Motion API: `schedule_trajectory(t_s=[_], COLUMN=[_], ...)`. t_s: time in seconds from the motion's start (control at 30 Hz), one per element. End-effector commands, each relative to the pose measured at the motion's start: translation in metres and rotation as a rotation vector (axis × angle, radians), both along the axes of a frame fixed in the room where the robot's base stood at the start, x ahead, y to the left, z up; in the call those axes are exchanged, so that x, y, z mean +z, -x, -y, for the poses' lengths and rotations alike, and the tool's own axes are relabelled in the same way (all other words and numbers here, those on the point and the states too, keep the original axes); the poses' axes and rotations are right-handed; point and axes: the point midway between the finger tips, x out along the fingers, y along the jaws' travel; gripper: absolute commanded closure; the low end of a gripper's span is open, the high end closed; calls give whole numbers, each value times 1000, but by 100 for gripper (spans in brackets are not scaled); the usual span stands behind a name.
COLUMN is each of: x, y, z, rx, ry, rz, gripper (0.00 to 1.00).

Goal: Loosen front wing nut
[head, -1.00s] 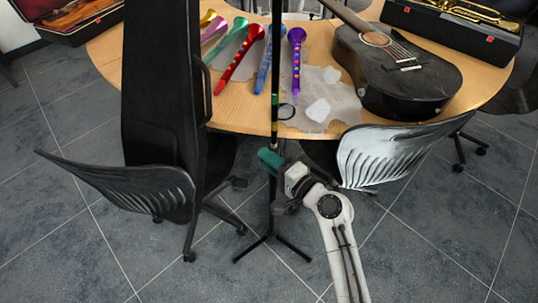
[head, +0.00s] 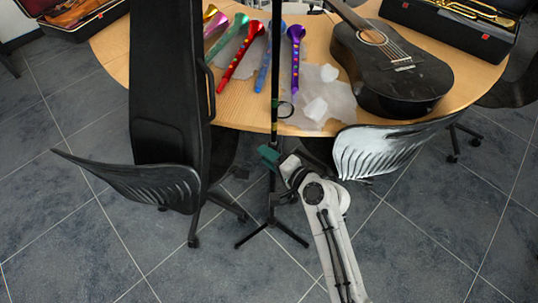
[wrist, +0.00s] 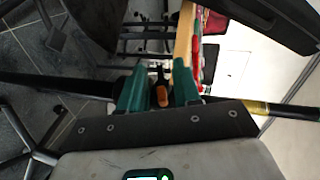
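A slim black stand (head: 275,85) rises on a tripod base (head: 270,228) in front of the table. My gripper (head: 268,156), with green fingers, is at the stand's pole in the head view and hides part of it. In the wrist view my gripper (wrist: 159,92) is open, with a small black and orange part (wrist: 161,93) between its fingers. This part looks like the wing nut, with a gap visible on each side. The stand's pole (wrist: 50,85) runs sideways behind the fingers in the wrist view.
A black case (head: 165,80) leans on the left chair (head: 130,185). Another chair (head: 385,150) is close on the right. The wooden table (head: 315,45) behind holds toy horns (head: 240,60) and a black guitar (head: 400,80). Open floor lies in front.

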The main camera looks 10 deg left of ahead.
Motion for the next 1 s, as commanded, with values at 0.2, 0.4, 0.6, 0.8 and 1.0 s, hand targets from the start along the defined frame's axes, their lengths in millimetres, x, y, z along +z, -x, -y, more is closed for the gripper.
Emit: schedule_trajectory(t_s=[0.2,0.4,0.6,0.8,1.0], x=[1,4,11,20,26], y=[-1,5,26,49,62], z=[0,8,35,63,79], rx=[-1,-3,-4,-4,-2], ry=[-2,-2,-3,-1,-1], rz=[1,3,1,1,1], gripper=[63,63,63,63,63])
